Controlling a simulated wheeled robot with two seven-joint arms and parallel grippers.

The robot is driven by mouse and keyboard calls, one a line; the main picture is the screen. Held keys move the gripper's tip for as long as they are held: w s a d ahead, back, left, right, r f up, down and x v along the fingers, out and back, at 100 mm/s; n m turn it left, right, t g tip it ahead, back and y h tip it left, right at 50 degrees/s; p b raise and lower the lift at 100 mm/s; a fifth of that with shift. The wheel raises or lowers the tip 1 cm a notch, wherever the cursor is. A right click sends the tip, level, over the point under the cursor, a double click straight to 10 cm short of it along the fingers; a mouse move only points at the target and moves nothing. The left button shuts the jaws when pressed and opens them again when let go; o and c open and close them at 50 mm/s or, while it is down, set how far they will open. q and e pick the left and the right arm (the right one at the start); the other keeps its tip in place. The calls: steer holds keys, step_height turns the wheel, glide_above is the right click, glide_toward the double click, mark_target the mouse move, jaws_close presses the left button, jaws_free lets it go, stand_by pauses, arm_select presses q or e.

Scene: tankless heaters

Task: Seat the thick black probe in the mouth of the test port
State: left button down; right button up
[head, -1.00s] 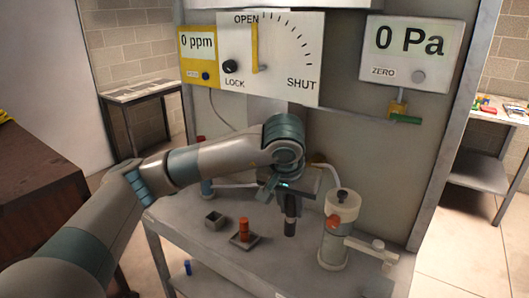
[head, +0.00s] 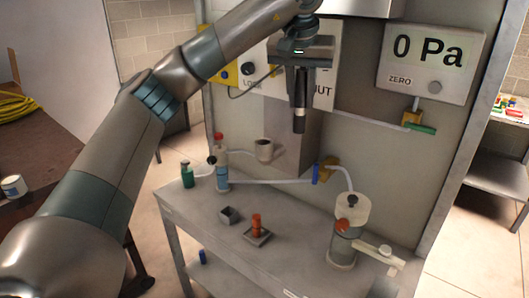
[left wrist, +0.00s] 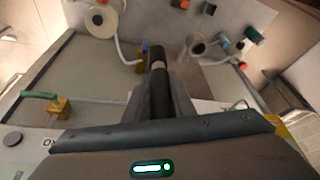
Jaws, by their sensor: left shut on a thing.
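The thick black probe (head: 299,112) hangs upright, tip down, from my left gripper (head: 301,78), which is shut on it. A pale band shows near its lower end. In the left wrist view the probe (left wrist: 158,85) sticks out between the gripper fingers (left wrist: 158,108). A short grey, cup-like stub with an upward mouth (head: 264,149) is on the cabinet front, lower and to the left of the probe; it looks like the test port. It also shows in the left wrist view (left wrist: 197,45). The probe is apart from it. My right gripper is out of view.
A tube with a blue handle (head: 316,174) crosses the cabinet front. The gauge (head: 430,62) reads 0 Pa.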

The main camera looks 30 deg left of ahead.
mark_target(264, 149)
arm_select(q)
steer(key=shift+a, duration=0.1)
